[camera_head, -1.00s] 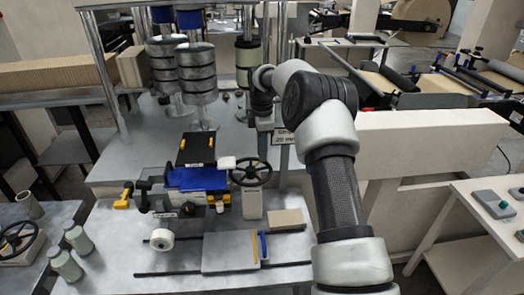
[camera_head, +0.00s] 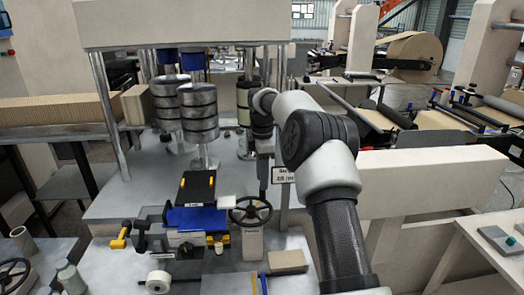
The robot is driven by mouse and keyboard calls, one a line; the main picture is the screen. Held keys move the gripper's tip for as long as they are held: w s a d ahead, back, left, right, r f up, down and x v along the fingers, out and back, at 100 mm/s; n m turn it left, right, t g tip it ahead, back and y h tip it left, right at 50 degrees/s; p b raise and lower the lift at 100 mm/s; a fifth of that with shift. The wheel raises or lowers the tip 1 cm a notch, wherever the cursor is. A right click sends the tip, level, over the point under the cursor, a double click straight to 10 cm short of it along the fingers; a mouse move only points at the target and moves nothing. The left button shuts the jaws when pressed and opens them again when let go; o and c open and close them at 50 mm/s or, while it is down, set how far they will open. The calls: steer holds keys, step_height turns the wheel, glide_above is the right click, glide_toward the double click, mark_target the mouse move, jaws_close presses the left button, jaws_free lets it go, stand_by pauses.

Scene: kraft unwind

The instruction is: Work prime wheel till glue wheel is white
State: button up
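A black spoked handwheel (camera_head: 250,211) stands on a pale post at the right of the blue and black mechanism (camera_head: 196,218). A second dark handwheel (camera_head: 12,273) is cut by the left edge. No label shows which one is the prime wheel. A small white roll (camera_head: 158,281) lies at the front of the mechanism; I cannot tell whether it is the glue wheel. My arm rises from the bottom right and bends over to a dark wrist. My gripper (camera_head: 263,176) seems to hang down behind and above the nearer handwheel, apart from it. Its fingers are too small and dark to read.
Stacked grey cylinders (camera_head: 198,115) stand behind the mechanism under a beige beam (camera_head: 185,22). A small sign (camera_head: 284,175) stands right of my wrist. A tan block (camera_head: 287,261) lies on the front table. A long beige beam (camera_head: 430,170) fills the right side.

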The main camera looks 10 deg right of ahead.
step_height(320, 180, up, 12)
steer(key=shift+p, duration=0.35)
steer(key=s+a+r+m+t+h, duration=0.1)
steer(key=s+a+r+m, duration=0.1)
steer(key=s+r+m, duration=0.35)
steer(key=s+a+r+m+t, duration=0.25)
steer(key=s+r, duration=0.45)
steer(key=s, duration=0.4)
steer(key=s+f+m+t, duration=0.1)
steer(key=s+f+m, duration=0.3)
steer(key=s, duration=0.8)
steer(key=s+f+m+t+y, duration=0.1)
steer(key=s+f+m, duration=0.4)
steer(key=s, duration=0.7)
steer(key=shift+f+m, duration=0.3)
steer(key=shift+f, duration=0.3)
